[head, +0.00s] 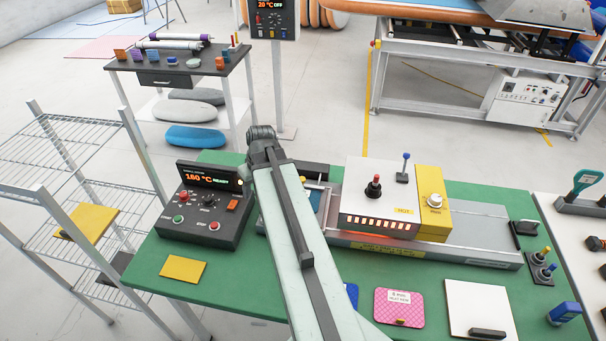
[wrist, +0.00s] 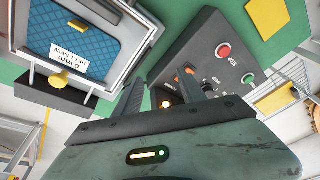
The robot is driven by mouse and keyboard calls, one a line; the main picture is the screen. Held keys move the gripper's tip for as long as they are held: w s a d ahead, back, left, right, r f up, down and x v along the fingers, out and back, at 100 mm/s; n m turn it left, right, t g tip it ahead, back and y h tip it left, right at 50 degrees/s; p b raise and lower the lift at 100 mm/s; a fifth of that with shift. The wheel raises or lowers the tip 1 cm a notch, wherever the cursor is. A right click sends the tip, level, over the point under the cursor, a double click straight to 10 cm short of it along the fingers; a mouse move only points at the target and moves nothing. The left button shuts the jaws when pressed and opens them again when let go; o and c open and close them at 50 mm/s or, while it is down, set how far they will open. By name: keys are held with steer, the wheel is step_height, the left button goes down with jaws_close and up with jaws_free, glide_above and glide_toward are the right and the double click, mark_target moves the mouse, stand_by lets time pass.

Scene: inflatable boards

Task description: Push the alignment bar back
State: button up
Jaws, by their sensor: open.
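The wrist view shows a grey-framed bed holding a blue quilted pad (wrist: 90,45) with a "6 mm" label. A dark bar with a yellow knob (wrist: 60,79) lies along the bed's far edge; it looks like the alignment bar, but I cannot be sure. In the head view, my arm hides most of this left end of the bed (head: 380,246). My gripper (wrist: 161,78) is open and empty, its fingers apart between the bed and the control box. I see no contact with the bar. In the head view its fingers are hidden behind the wrist.
A white heater block (head: 378,200) marked HOT stands to the right. The green table (head: 165,250) also holds a yellow piece (head: 183,268) and a pink pad (head: 399,307). A wire rack (head: 75,170) stands left.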

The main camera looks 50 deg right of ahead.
steer(key=m+t+h, duration=0.1)
steer(key=t, duration=0.1)
glide_toward(302, 178)
steer(key=shift+g, duration=0.3)
steer(key=b+x, duration=0.6)
steer(key=x, duration=0.2)
steer(key=shift+w+a+f+b, duration=0.1)
steer(key=shift+w+f+b, duration=0.15)
steer(key=shift+b, duration=0.15)
steer(key=shift+r, duration=0.1)
jaws_close()
